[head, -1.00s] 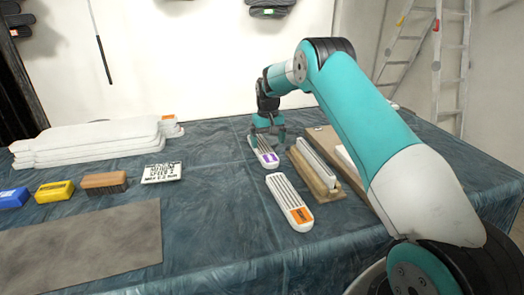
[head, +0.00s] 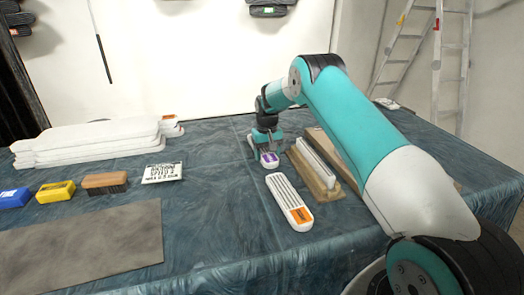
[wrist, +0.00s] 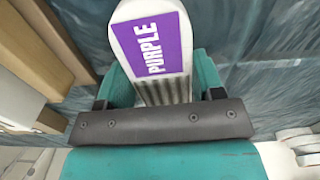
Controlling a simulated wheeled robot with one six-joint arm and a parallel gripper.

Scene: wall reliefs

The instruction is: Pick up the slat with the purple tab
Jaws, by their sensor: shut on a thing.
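The white slat with the purple tab (head: 270,160) lies at the middle of the blue-covered table, mostly hidden under my gripper in the head view. In the wrist view its purple label (wrist: 153,48) reads "PURPLE", and its grooved body runs between the teal fingers. My gripper (head: 266,143) is shut on the slat, with one finger on each side; it also shows in the wrist view (wrist: 160,92). I cannot tell whether the slat is clear of the cloth. A similar white slat with an orange tab (head: 289,202) lies just in front of it.
A wooden block with a pale bar (head: 315,170) stands close on the right. Cloth is bare between the mat and the orange-tab slat.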

